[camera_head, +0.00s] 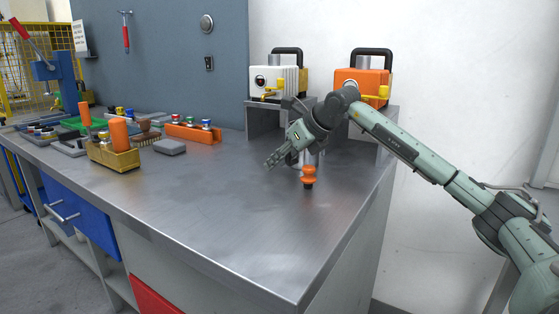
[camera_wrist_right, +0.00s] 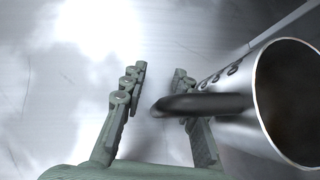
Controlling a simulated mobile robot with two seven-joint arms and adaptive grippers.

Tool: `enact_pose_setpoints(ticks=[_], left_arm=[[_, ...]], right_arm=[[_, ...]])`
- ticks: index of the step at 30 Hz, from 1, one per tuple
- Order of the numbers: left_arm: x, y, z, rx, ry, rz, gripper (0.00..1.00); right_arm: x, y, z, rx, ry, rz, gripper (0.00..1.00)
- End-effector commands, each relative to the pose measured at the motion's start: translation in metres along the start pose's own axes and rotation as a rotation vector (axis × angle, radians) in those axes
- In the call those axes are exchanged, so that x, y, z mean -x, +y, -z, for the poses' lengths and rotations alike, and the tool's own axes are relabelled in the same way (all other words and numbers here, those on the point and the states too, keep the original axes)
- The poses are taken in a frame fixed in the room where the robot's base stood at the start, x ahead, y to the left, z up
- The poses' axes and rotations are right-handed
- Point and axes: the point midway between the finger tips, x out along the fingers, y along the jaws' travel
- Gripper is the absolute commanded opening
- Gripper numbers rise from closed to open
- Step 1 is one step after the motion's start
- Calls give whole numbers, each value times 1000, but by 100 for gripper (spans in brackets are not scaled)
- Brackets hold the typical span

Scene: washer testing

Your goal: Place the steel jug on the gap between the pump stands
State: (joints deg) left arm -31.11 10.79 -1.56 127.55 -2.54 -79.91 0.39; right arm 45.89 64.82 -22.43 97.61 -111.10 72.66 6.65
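The steel jug (camera_wrist_right: 285,100) shows large at the right of the right wrist view, with its open mouth toward the camera. Its black handle (camera_wrist_right: 205,104) reaches left, crossing one finger, with its end between my fingers. My right gripper (camera_wrist_right: 157,85) is open, its fingers apart and not closed on the handle. In the head view my right gripper (camera_head: 274,160) is low over the bench, and a metallic piece beside it seems to be the jug, mostly hidden. The left pump stand (camera_head: 264,121) and right pump stand (camera_head: 389,125) stand behind, with the gap partly hidden by my arm. My left gripper is not in view.
A white pump (camera_head: 278,82) and an orange pump (camera_head: 362,80) sit on the stands. An orange rack (camera_head: 193,133) and a yellow holder (camera_head: 114,156) are at left. The bench front (camera_head: 240,220) is clear.

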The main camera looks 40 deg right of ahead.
Motion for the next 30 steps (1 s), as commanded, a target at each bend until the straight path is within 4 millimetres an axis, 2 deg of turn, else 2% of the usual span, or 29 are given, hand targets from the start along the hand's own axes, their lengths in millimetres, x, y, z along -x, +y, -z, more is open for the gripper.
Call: enact_pose_setpoints(ticks=[3, 5, 10, 15, 21, 30], left_arm=[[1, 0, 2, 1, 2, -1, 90], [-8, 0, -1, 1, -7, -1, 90], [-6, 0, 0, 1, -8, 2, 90], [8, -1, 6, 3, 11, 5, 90], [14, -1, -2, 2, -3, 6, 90], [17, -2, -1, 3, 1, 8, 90]], right_arm=[[4, 0, -4, 0, -1, 0, 30], [10, -1, -2, 1, -3, 2, 30], [44, -2, -2, 1, -3, 4, 30], [81, -1, -2, 1, -2, 4, 30], [112, -1, -2, 0, -1, 2, 30], [122, 0, -2, 0, 0, 0, 30]])
